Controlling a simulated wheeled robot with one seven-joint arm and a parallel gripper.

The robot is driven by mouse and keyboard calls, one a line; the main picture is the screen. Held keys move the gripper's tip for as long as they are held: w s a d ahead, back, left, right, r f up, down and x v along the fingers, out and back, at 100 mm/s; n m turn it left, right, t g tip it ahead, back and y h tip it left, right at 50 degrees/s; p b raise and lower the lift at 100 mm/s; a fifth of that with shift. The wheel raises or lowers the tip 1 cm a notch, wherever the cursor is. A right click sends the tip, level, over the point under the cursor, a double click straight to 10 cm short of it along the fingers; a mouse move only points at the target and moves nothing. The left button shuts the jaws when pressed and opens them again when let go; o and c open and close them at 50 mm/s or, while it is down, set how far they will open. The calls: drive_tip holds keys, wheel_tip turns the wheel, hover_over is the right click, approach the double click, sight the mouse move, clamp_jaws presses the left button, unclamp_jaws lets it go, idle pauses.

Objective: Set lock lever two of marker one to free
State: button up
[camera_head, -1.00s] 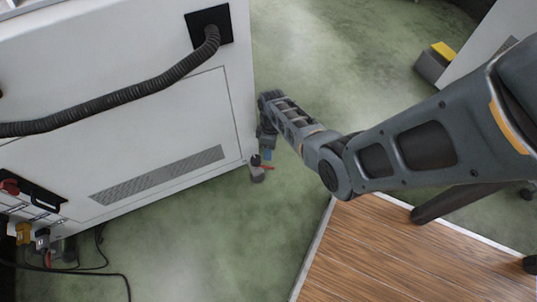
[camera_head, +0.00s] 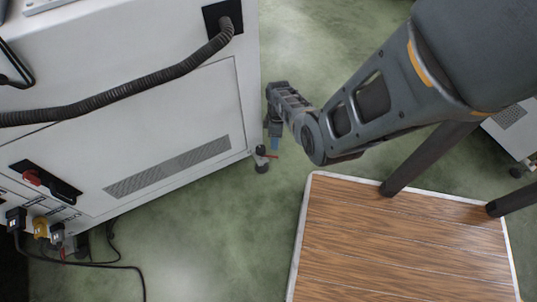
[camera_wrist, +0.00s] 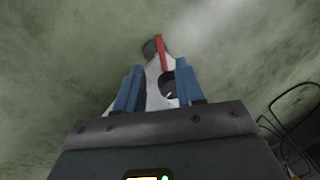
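The white cabinet (camera_head: 170,140) fills the left of the head view; I take it to be marker one. A caster (camera_head: 261,164) shows at its near lower corner, with a small red lever (camera_head: 271,156) pointing right. In the head view my gripper (camera_head: 275,143) points down just above the caster. Contact cannot be told.
A black hose (camera_head: 130,92) runs across the cabinet. Plugs and cables (camera_head: 42,225) hang at its lower left. A wooden platform (camera_head: 400,245) with a pale rim lies right of the caster. Green floor (camera_head: 215,235) is clear between them.

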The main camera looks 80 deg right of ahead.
drive_tip(key=f+b, duration=0.2)
drive_tip(key=f, duration=0.1)
drive_tip(key=a+f+b, duration=0.1)
drive_tip(key=f+b, duration=0.1)
drive_tip(key=f, duration=0.2)
drive_tip(key=shift+a+f, duration=0.1)
drive_tip(key=shift+a, duration=0.1)
drive_tip(key=shift+c, duration=0.4)
clamp_jaws()
